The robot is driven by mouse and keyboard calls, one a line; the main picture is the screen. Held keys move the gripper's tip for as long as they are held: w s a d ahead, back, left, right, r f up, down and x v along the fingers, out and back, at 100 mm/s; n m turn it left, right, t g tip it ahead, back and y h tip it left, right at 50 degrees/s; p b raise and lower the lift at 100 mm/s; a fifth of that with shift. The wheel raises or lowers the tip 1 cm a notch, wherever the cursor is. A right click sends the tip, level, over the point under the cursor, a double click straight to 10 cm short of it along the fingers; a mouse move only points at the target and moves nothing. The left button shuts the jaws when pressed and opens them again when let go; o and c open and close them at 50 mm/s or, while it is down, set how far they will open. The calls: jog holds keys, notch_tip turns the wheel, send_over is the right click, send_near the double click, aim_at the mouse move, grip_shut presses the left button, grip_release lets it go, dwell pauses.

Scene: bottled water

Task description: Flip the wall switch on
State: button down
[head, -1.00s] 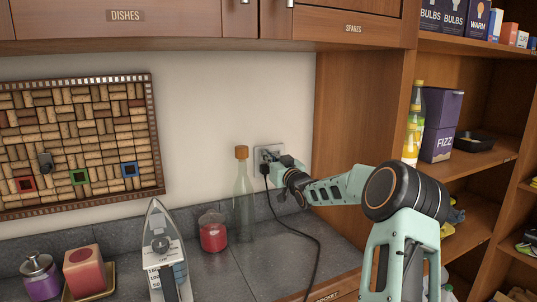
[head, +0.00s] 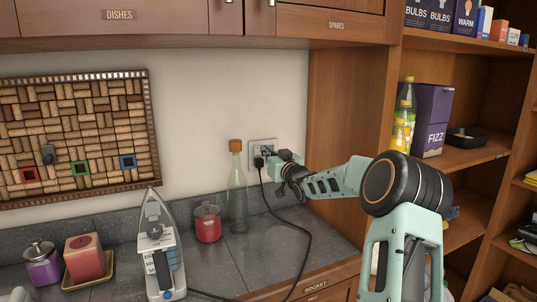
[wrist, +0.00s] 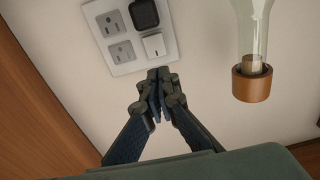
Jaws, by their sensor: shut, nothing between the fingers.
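The white wall switch (wrist: 154,45) sits on a wall plate (wrist: 92,12) together with two sockets and a black plug (wrist: 145,13). The wrist view is upside down, so the switch is above the plug. I cannot tell which way the rocker is tipped. My gripper (wrist: 160,75) is shut and empty, its fingertips just beside the plate edge nearest the switch; contact is unclear. In the head view, my gripper (head: 272,156) is at the plate (head: 251,145) and partly covers it. The switch is too small to make out there.
A corked glass bottle (head: 237,195) stands left of the plate, and its cork (wrist: 252,82) shows in the wrist view. A black cord (head: 309,232) hangs from the plug to the iron (head: 160,250). A red jar (head: 208,225) is nearby. A wooden cabinet side (head: 345,120) is on the right.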

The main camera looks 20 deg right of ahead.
jog(key=s+r, duration=0.1)
jog(key=s, duration=0.8)
jog(key=shift+d+r+b, duration=0.15)
jog(key=shift+d+b, duration=0.05)
jog(key=shift+b, duration=0.25)
